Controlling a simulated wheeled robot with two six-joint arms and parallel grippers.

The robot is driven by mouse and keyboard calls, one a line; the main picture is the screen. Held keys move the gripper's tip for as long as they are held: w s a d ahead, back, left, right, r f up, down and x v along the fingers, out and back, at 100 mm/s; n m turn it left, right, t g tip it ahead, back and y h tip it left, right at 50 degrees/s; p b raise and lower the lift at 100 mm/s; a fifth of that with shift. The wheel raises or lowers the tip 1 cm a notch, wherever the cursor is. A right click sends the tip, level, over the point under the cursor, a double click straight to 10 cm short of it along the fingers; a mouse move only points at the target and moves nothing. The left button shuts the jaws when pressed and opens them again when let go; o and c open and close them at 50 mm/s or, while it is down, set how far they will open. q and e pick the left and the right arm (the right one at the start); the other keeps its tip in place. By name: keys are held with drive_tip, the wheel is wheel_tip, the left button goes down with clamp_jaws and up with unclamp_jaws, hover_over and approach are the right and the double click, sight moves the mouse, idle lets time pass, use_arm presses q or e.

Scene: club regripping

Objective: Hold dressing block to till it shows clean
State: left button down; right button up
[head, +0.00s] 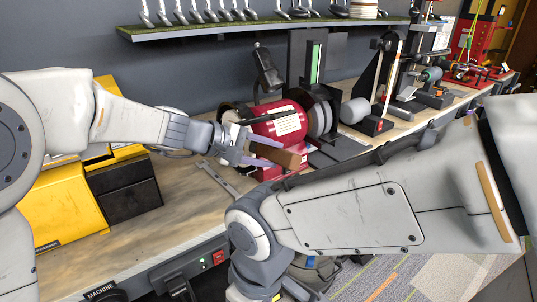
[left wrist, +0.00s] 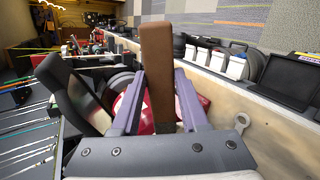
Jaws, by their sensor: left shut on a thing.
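My left gripper (head: 272,152) is shut on the brown dressing block (head: 286,157), its purple fingers on either side. In the left wrist view the block (left wrist: 157,70) stands out lengthwise between the fingers (left wrist: 157,88). A red grinding machine (head: 277,124) with grey wheels (head: 319,118) stands on the bench just behind the block. Its red body shows partly behind the fingers in the left wrist view (left wrist: 203,103). I cannot tell whether the block touches a wheel. My right arm crosses the front; its gripper is not visible.
A wooden bench (head: 185,192) runs to the back right, with a wrench-like tool (head: 216,178) on it. A yellow machine (head: 68,205) stands left. A green-topped shelf of club heads (head: 250,28) hangs above. A dark stand with a green vertical bar (head: 316,62) rises behind the grinder.

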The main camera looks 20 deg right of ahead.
sight(288, 162)
use_arm(q)
drive_tip(key=shift+a, duration=0.3)
drive_tip(key=shift+s, duration=0.1)
drive_tip(key=s, duration=0.1)
drive_tip(key=s+d+b, duration=0.1)
drive_tip(key=s, duration=0.1)
drive_tip(key=shift+s+d+r+b, duration=0.15)
drive_tip(key=shift+r+b, duration=0.15)
drive_tip(key=shift+r, duration=0.05)
drive_tip(key=shift+s+d+r, duration=0.2)
drive_tip(key=shift+s, duration=0.4)
